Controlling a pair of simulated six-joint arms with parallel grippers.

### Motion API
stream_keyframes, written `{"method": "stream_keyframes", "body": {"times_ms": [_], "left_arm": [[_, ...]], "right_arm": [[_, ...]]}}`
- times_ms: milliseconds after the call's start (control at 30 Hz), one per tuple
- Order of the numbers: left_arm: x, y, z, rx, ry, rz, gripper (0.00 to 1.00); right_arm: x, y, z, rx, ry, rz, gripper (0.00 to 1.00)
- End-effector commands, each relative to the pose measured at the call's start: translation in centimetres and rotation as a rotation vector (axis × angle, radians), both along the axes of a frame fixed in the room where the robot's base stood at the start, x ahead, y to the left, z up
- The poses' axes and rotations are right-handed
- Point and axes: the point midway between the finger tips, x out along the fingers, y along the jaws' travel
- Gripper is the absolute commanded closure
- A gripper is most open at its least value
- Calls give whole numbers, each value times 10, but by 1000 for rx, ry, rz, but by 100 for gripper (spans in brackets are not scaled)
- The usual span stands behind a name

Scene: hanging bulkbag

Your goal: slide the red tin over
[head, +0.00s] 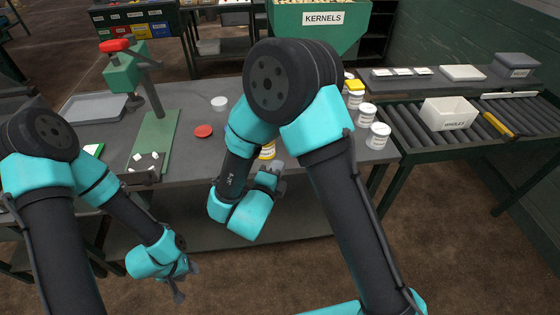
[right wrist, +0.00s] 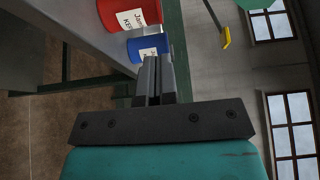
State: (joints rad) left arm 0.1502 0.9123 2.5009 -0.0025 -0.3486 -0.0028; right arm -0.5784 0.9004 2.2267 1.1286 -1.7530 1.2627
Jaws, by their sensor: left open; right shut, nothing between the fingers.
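A red tin (right wrist: 127,14) with a white label shows at the top of the right wrist view, cut off by the frame edge. My right gripper (right wrist: 155,78) is shut and empty, its fingertips close to a blue tin (right wrist: 150,46) beside the red one; I cannot tell if they touch it. In the head view the right gripper (head: 272,178) is at the bench's front edge, and I cannot make out the red tin there, where my right arm covers part of the bench. My left gripper (head: 178,290) is open and empty, low in front of the bench.
A flat red disc (head: 203,131) and a white one (head: 219,103) lie on the grey bench (head: 190,170). A green press (head: 155,130) stands at left. Several white tubs (head: 366,115) line the bench's right side, beside a roller conveyor (head: 480,120) with a white bin (head: 447,113).

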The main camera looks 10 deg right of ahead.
Motion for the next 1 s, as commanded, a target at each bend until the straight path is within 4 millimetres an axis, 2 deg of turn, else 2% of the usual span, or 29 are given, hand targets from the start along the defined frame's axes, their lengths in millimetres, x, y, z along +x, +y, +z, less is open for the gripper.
{"method": "stream_keyframes", "body": {"times_ms": [700,1000], "left_arm": [[0,0,0,0,0,0,57],[0,0,0,0,0,0,57]], "right_arm": [[94,-63,0,-1,0,-2,100],[106,-70,0,-2,0,1,100]]}}
